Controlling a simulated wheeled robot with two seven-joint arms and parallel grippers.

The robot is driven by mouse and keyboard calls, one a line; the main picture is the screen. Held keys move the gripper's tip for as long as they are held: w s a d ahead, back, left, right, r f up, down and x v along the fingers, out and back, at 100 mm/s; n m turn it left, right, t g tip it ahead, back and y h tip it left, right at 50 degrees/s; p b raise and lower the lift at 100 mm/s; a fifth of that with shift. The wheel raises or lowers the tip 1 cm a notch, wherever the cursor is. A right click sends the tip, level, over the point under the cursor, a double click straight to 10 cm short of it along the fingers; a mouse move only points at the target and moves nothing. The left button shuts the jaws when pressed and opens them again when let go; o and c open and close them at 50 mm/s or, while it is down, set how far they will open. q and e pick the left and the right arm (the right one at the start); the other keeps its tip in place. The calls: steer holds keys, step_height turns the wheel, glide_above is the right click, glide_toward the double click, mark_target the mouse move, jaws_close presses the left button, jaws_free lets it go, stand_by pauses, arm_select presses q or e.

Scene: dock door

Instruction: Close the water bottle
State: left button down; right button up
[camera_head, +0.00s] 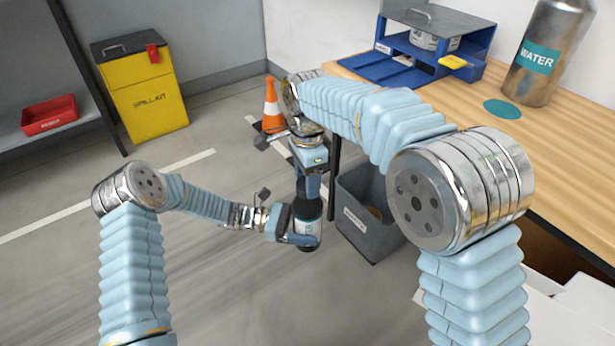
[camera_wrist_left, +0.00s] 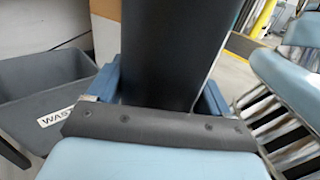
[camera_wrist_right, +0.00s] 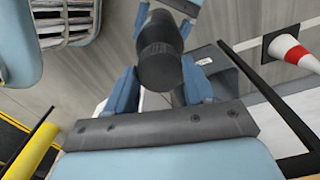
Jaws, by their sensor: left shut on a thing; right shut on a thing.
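A dark bottle with a pale label (camera_head: 307,229) is held upright above the floor in front of the bench. My left gripper (camera_head: 303,239) is shut around its body from the left side. Its dark side fills the middle of the left wrist view (camera_wrist_left: 165,50) between the blue fingers. My right gripper (camera_head: 308,190) points down from above and is shut at the bottle's top end. In the right wrist view a black rounded cap (camera_wrist_right: 159,62) shows between the right fingers. Whether the cap sits fully on the neck is hidden by the fingers.
A metal flask marked WATER (camera_head: 547,45) stands on the wooden bench (camera_head: 555,135), near a teal disc (camera_head: 502,109) and a blue organizer (camera_head: 435,65). A grey waste bin (camera_head: 362,222) stands close right of the bottle. An orange cone (camera_head: 272,108) and yellow spill kit (camera_head: 148,98) stand behind.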

steer(key=m, duration=0.6)
steer(key=shift+m, duration=0.4)
steer(key=m, duration=0.9)
steer(key=o, duration=1.1)
step_height(320, 180, up, 12)
steer(key=shift+f, duration=0.1)
